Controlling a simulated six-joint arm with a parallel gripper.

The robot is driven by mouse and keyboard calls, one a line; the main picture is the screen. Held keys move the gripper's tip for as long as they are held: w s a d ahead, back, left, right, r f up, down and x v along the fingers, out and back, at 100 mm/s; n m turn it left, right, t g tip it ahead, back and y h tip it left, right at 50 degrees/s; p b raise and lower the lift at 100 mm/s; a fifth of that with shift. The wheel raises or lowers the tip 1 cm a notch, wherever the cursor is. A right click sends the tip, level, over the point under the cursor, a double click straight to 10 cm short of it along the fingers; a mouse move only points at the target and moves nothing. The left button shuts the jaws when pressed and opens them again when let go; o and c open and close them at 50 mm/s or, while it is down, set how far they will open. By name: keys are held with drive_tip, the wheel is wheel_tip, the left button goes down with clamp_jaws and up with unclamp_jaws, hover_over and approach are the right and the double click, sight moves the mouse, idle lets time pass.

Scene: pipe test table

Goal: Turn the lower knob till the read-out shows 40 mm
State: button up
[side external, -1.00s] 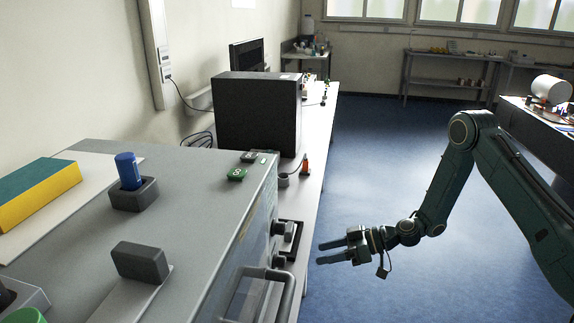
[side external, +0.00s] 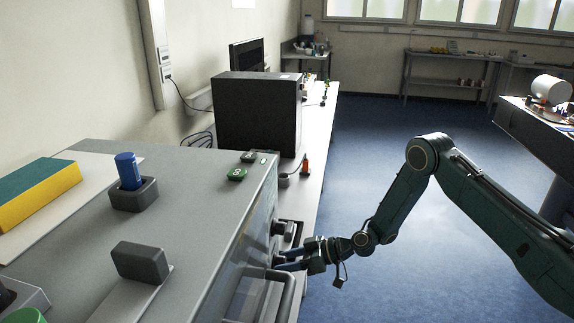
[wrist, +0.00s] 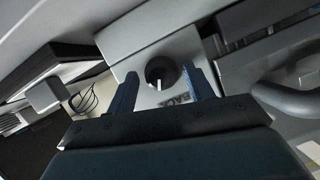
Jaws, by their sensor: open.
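The lower knob (wrist: 160,71) is a dark round knob with a white pointer mark, on a light plate lettered "BACK" in the wrist view. My gripper (side external: 278,263) is at the cabinet's front in the side view, its fingertips at the lower knob and largely hiding it. In the wrist view the two blue fingers of my gripper (wrist: 159,78) are spread, one on each side of the knob, with a gap showing on both sides. The upper knob (side external: 284,228) sticks out just above the fingers. The read-out's figures are not legible in either view.
The grey cabinet (side external: 205,205) fills the left. A bar handle (side external: 287,297) sticks out close below my gripper; it also shows in the wrist view (wrist: 290,100). A black box (side external: 257,115) stands on the bench behind. Open floor lies to the right.

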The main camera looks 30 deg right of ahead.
drive_tip(key=c, duration=1)
drive_tip(key=shift+m, duration=0.3)
drive_tip(key=shift+o, duration=0.2)
drive_tip(key=m+y, duration=0.1)
drive_tip(key=m, duration=0.1)
drive_tip(key=m+g+y, duration=0.1)
drive_tip(key=shift+w+d+f+m, duration=0.1)
drive_tip(key=shift+d+f+m, duration=0.05)
drive_tip(key=shift+m, duration=0.25)
drive_tip(key=m+g+y, duration=0.1)
drive_tip(key=m+y, duration=0.2)
drive_tip(key=m, duration=0.2)
drive_tip(key=shift+f, duration=0.1)
drive_tip(key=o, duration=1)
drive_tip(key=shift+c, duration=0.2)
